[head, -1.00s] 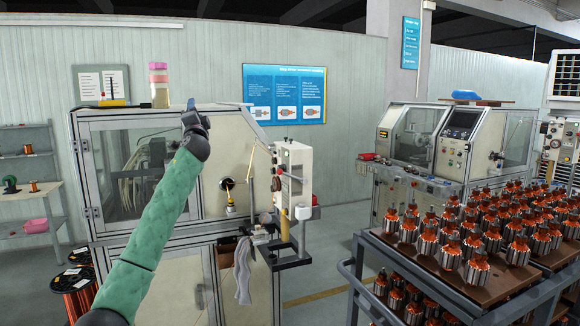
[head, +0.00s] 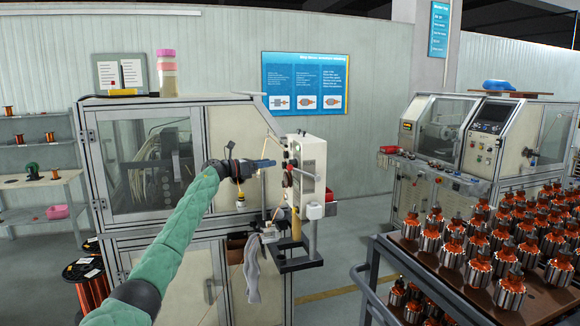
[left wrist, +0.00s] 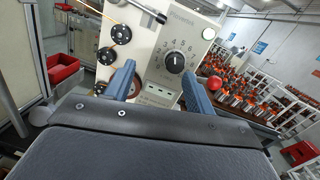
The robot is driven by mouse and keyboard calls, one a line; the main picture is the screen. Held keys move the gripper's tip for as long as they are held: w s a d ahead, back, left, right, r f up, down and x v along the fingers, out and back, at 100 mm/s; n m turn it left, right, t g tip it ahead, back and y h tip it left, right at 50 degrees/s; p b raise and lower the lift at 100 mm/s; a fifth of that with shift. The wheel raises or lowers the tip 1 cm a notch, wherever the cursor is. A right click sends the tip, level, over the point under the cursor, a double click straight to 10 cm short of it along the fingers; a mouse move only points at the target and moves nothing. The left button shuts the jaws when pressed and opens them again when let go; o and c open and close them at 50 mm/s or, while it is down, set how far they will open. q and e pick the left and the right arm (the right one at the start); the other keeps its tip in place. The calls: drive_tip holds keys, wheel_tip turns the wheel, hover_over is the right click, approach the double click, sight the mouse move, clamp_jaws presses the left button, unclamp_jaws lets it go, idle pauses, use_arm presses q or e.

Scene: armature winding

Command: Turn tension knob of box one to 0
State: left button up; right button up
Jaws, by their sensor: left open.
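The tension knob (left wrist: 175,63) is a round black knob with a light mark, on a cream panel with a printed number scale. Its mark points roughly up, around the middle numbers; the exact value is too small to read. The panel belongs to the cream control box (head: 312,155) on the right side of the winding machine. My left gripper (head: 272,162) is level with the box, just to its left. In the left wrist view its blue-grey fingers (left wrist: 158,73) are open and empty, with the knob ahead between them, apart from it. My right gripper is not in view.
Black guide pulleys (left wrist: 121,33) sit on the panel left of the knob, and a red button (left wrist: 215,83) is to its right. A cart of armatures (head: 480,235) stands at the right. A grey cloth (head: 252,270) hangs below the box.

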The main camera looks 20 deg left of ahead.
sight(293, 164)
use_arm(q)
drive_tip(key=w+d+m+g+p, duration=0.2)
drive_tip(key=d+m+p, duration=0.1)
drive_tip(key=d, duration=0.4)
drive_tip(key=shift+w+d+f+h+p, duration=0.25)
drive_tip(key=shift+d+f+h+p, duration=0.15)
drive_tip(key=shift+p, duration=0.45)
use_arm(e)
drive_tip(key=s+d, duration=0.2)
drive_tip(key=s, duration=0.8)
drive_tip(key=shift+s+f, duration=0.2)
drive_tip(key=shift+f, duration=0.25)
use_arm(q)
drive_tip(key=c, duration=1)
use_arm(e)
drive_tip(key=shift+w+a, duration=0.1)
